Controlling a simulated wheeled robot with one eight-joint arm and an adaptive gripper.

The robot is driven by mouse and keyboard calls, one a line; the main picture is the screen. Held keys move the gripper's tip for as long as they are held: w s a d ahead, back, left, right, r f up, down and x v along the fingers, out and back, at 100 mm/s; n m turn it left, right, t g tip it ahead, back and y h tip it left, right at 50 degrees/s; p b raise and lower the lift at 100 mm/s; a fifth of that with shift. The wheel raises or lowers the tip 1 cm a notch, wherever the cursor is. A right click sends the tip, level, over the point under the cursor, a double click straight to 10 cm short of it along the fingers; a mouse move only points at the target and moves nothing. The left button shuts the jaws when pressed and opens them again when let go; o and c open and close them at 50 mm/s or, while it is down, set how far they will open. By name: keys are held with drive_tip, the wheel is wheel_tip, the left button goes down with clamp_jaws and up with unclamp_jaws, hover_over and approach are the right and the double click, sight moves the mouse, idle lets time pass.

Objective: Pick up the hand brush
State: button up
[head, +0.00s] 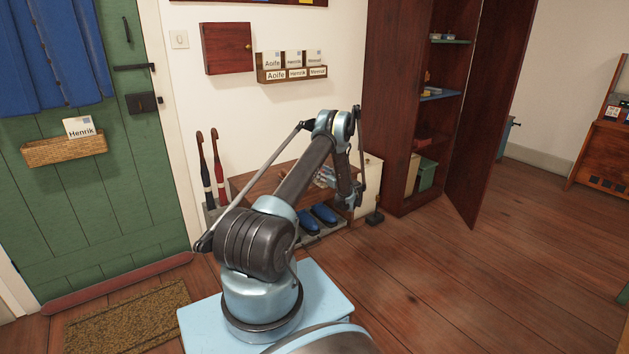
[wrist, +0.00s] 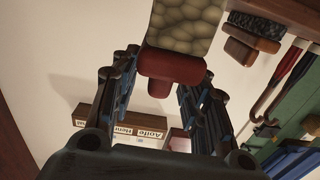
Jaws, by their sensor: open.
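In the wrist view, which is upside down, a brush shape that I take as the hand brush (wrist: 172,68) shows between my fingers. It has a dark red body with a small stub and a pale, pebble-textured part like bristles. My gripper (wrist: 165,78) is open, with one finger on each side of it. I cannot tell whether either finger touches it. In the head view my arm reaches over the low wooden bench (head: 262,180). There my arm hides most of the gripper and what lies by it.
A second brush (wrist: 252,36), dark-bristled with a brown body, lies beside it. Umbrellas (head: 212,170) stand left of the bench; blue shoes (head: 323,214) sit beneath. A name rack (head: 290,74) hangs on the wall above. A tall cabinet (head: 400,100) stands open at right. Floor at right is clear.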

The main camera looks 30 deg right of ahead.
drive_tip(key=w, duration=0.4)
drive_tip(key=shift+w+a+f, duration=0.1)
drive_tip(key=shift+w+a, duration=0.1)
drive_tip(key=shift+w, duration=0.1)
drive_tip(key=shift+c, duration=0.3)
drive_tip(key=c, duration=0.7)
